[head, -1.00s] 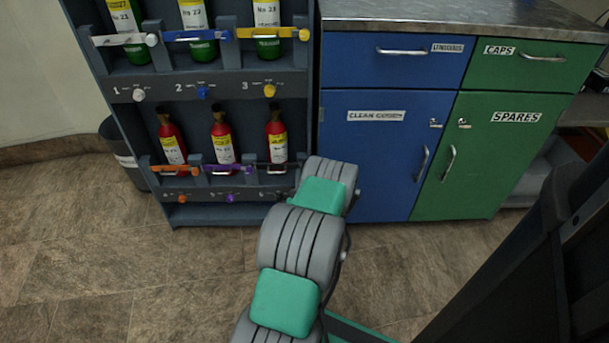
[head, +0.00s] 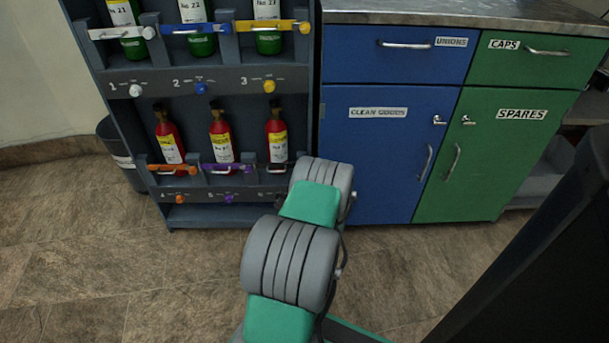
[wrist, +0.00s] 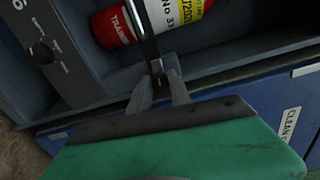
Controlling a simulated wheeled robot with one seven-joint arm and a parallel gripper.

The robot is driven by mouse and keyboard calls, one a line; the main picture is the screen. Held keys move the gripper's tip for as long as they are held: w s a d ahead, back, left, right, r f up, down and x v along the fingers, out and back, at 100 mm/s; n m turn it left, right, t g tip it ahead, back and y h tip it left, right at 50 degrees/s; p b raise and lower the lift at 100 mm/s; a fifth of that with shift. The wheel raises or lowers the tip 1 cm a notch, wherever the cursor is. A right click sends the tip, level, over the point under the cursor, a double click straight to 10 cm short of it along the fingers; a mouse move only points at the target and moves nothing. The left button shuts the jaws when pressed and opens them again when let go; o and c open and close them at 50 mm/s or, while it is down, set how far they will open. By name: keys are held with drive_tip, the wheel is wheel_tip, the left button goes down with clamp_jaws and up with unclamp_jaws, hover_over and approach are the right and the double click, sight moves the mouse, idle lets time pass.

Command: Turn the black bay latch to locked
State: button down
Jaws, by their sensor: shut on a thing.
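The black bay bar (wrist: 148,32) crosses the red bottle (wrist: 110,25) in the wrist view. My gripper (wrist: 158,82) is shut on the small handle at the near end of this bar. The black knob (wrist: 41,52) sits on the grey panel by the 6, left of my gripper and apart from it. In the head view the red bottle (head: 277,138) stands upright in the lower right bay. My arm covers part of that bay there, and my gripper is hidden.
The grey rack (head: 225,85) holds other bottles behind white, blue, yellow, orange and purple bars. A blue cupboard (head: 375,160) and a green cupboard (head: 495,165) stand close on the right. A dark bin (head: 115,150) is at the left. The floor in front is clear.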

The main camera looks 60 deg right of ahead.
drive_tip(key=shift+w+n, duration=0.1)
drive_tip(key=shift+n, duration=0.5)
drive_tip(key=c, duration=1.2)
unclamp_jaws()
drive_tip(key=v, duration=0.8)
